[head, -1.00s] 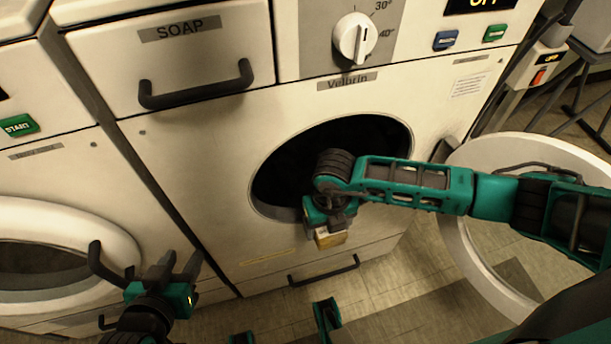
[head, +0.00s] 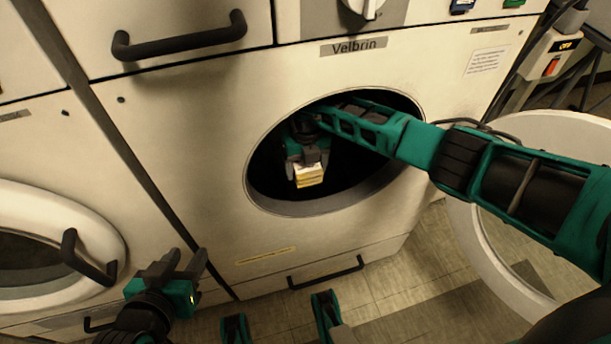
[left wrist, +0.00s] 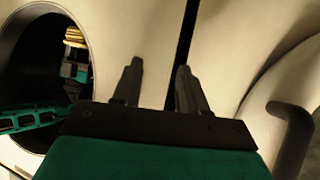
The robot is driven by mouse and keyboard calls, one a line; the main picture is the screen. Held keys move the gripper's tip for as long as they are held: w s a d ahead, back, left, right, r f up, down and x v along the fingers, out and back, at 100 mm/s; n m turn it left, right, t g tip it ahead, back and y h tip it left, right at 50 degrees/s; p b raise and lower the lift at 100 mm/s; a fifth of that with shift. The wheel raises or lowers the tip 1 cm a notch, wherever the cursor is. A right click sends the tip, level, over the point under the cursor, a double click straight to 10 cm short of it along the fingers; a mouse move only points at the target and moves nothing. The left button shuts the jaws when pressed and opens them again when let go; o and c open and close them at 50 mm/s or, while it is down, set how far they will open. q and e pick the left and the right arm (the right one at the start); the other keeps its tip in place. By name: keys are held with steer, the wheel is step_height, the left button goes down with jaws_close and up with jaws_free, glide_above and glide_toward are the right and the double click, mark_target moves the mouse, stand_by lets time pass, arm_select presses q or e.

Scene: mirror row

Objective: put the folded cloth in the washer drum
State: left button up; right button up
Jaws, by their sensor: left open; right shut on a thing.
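The folded cloth (head: 311,176) is a small cream and yellow stack. My right gripper (head: 306,165) is shut on it and holds it inside the round opening of the washer drum (head: 345,172). The drum's inside is dark, so I cannot tell how far the cloth is from its floor. The cloth (left wrist: 75,36) and right gripper also show at the upper left in the left wrist view. My left gripper (head: 184,262) is open and empty, low in front of the washers; its two fingers (left wrist: 155,85) stand apart in the left wrist view.
The washer's round door (head: 470,225) stands open at the right, beside my right arm. A neighbouring washer with a closed door (head: 100,235) is at the left. A drawer handle (head: 180,40) juts out above, and a lower handle (head: 327,272) below the opening.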

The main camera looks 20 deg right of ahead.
step_height(320, 180, down, 4)
steer(key=shift+w+r+b, duration=0.1)
steer(key=shift+b, duration=0.95)
steer(key=shift+w, duration=0.1)
arm_select(q)
steer(key=shift+w+d+f, duration=0.15)
steer(key=shift+d+f, duration=0.05)
steer(key=shift+f, duration=0.25)
arm_select(e)
steer(key=o, duration=0.8)
step_height(320, 180, up, 7)
steer(key=p, duration=0.3)
steer(key=shift+r, duration=0.35)
arm_select(q)
steer(key=shift+s+a+r, duration=0.3)
steer(key=shift+a+r, duration=0.15)
steer(key=shift+a, duration=0.15)
